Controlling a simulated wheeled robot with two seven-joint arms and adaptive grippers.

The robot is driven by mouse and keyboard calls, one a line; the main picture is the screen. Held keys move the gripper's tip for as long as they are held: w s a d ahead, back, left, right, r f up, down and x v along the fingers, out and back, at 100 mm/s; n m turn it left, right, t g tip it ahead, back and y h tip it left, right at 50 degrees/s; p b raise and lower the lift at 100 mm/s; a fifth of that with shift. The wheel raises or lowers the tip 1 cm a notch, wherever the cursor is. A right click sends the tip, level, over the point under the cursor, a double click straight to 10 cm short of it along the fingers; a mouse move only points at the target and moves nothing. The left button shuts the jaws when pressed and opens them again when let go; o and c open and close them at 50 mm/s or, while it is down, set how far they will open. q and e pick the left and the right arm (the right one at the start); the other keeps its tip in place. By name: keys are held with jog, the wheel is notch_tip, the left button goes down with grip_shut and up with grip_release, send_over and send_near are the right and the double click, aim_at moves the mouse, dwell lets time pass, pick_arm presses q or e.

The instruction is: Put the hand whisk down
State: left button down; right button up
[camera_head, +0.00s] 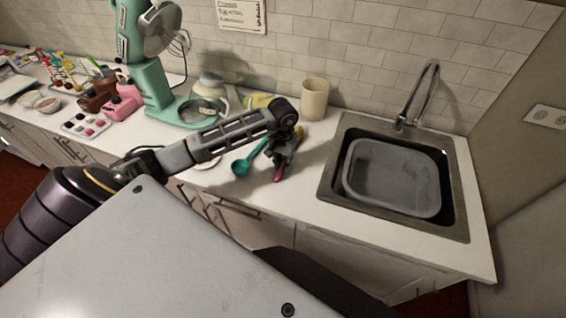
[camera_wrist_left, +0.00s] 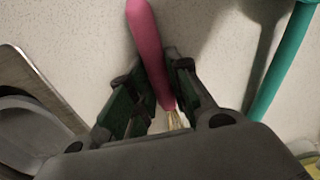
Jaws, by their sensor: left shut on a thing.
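The hand whisk (camera_wrist_left: 148,45) has a pink-red handle, and a bit of its pale wire shows between my fingers in the left wrist view. In the head view its handle (camera_head: 279,173) shows below my left gripper, over the white counter left of the sink. My left gripper (camera_wrist_left: 160,95) is shut on the whisk near where the handle meets the wires. Most of the wire end is hidden behind the gripper. I cannot tell whether the handle touches the counter. My right gripper is in neither view.
A teal ladle (camera_head: 242,166) lies close to the left gripper. A cream canister (camera_head: 313,99) stands behind it. The sink (camera_head: 330,179) with a grey tub (camera_head: 432,206) is to the right. A mint stand mixer (camera_head: 152,88) stands left. Counter (camera_head: 312,150) between gripper and sink is clear.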

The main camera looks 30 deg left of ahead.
pick_arm(q)
jog(key=c, duration=1.3)
grip_release()
jog(key=shift+r+p, duration=0.2)
jog(key=shift+p, duration=0.1)
jog(key=shift+w+r+b, duration=0.1)
jog(key=shift+r+b, duration=0.2)
jog(key=shift+r, duration=0.4)
jog(key=shift+r+b, duration=1.1)
jog(key=shift+r, duration=4.15)
jog(key=shift+s, duration=0.2)
